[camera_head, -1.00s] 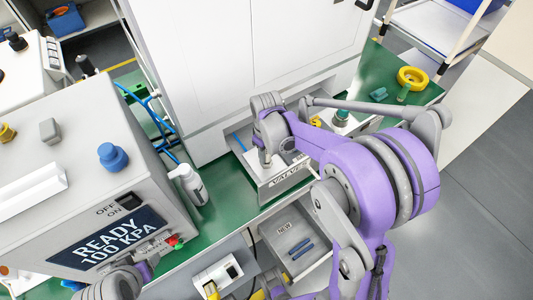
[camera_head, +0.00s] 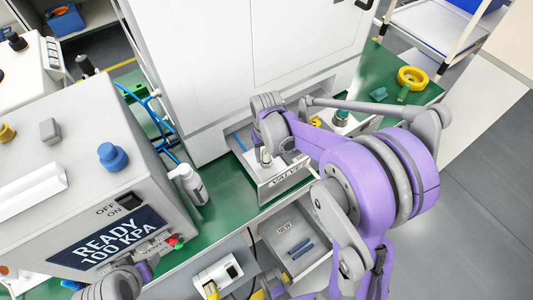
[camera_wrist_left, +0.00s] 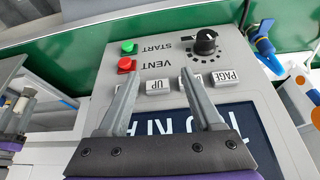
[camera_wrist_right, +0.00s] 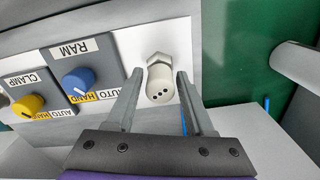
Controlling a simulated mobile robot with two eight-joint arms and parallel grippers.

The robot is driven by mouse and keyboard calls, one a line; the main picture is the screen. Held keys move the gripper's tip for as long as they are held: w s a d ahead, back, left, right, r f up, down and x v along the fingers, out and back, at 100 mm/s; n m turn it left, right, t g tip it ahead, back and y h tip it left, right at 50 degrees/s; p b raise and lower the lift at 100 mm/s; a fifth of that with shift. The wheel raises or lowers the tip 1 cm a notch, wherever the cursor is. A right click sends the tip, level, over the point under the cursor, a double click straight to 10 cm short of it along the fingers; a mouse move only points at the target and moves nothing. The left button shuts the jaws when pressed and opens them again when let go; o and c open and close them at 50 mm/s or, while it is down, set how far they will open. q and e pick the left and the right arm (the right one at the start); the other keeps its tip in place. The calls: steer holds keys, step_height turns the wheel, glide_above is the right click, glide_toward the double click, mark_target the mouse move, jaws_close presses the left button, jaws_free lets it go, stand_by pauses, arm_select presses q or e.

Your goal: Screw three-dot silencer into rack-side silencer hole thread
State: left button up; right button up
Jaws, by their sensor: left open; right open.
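The three-dot silencer (camera_wrist_right: 159,84) is a white rounded cylinder with several dark marks on its end, three of them clear dots. Its metal hex part (camera_wrist_right: 158,60) is against a pale panel beside the RAM switch. My right gripper (camera_wrist_right: 156,76) is open, with one finger on each side of the silencer and a visible gap to the left finger. The hole thread is hidden behind the hex, so thread depth cannot be told. In the head view the right gripper (camera_head: 264,157) is over the VALVES box. My left gripper (camera_wrist_left: 159,74) is open and empty before the READY console.
Blue RAM (camera_wrist_right: 78,82) and yellow CLAMP (camera_wrist_right: 28,105) knobs sit left of the right gripper. The console has green START (camera_wrist_left: 129,47) and red VENT (camera_wrist_left: 127,65) buttons. The NEW tray (camera_head: 297,240) holds blue pieces.

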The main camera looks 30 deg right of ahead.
steer(key=n, duration=1.2)
steer(key=c, duration=0.7)
steer(key=m, duration=0.5)
steer(key=shift+c, duration=0.2)
steer(key=m, duration=0.7)
steer(key=o, duration=0.7)
steer(key=shift+o, duration=0.2)
